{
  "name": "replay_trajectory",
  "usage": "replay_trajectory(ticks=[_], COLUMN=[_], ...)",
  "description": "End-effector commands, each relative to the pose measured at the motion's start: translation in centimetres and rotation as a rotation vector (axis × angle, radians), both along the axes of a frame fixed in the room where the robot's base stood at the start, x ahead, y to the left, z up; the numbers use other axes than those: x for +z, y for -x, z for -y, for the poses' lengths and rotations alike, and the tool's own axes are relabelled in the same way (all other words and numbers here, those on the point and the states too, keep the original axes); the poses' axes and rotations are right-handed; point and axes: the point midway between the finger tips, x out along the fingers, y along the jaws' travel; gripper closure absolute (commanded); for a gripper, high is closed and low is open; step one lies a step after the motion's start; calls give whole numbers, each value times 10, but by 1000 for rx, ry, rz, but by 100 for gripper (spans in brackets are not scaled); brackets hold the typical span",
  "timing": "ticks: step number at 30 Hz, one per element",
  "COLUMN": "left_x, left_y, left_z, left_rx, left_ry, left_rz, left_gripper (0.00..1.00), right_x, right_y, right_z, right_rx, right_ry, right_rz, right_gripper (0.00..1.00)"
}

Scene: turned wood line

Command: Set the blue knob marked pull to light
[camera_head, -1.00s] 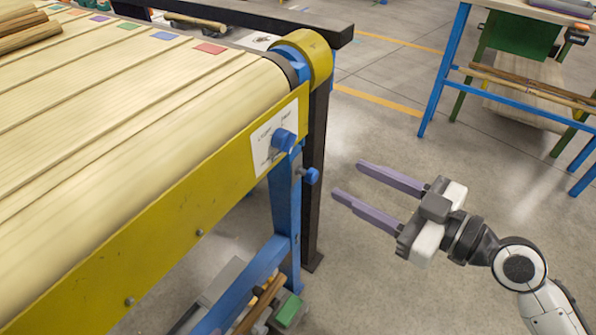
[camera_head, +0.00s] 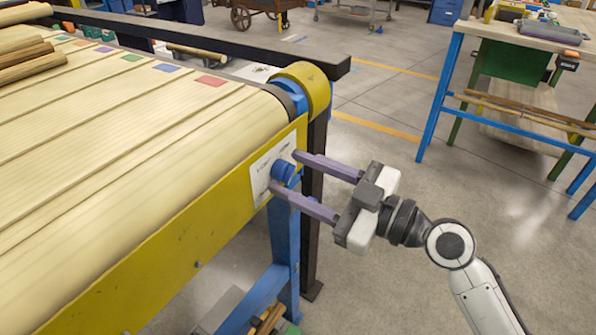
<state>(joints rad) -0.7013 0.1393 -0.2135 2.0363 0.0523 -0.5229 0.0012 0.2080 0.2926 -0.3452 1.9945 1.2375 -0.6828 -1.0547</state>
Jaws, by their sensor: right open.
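The blue knob (camera_head: 284,172) sits on a white label plate (camera_head: 262,172) on the yellow side rail of the conveyor, near its end. The plate's markings are too small to read. My right gripper (camera_head: 284,170) is open, with its two purple fingers reaching to the knob. One finger is above and the other below the knob, and I cannot tell whether they touch it. My left gripper is not in view.
The conveyor (camera_head: 130,140) with wooden slats fills the left side. Its blue leg (camera_head: 285,240) and a dark post stand below the knob. A blue-legged workbench (camera_head: 440,95) stands at the right, with clear floor between.

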Motion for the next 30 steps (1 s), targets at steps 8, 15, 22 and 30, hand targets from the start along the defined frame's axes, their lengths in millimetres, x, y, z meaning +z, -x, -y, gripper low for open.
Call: replay_trajectory(ticks=[8,15,22,30], left_x=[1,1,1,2], left_y=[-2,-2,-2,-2], left_z=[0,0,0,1], left_rx=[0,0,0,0], left_ry=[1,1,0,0], left_rz=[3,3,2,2], left_gripper=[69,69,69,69], right_x=[-1,-1,0,0], right_y=[-1,-1,-1,-1], right_z=[-2,-1,-1,-1], right_rx=[0,0,0,1], right_ry=[1,1,-6,-67], right_rz=[0,0,-11,-105], right_gripper=[54,93,95,95])
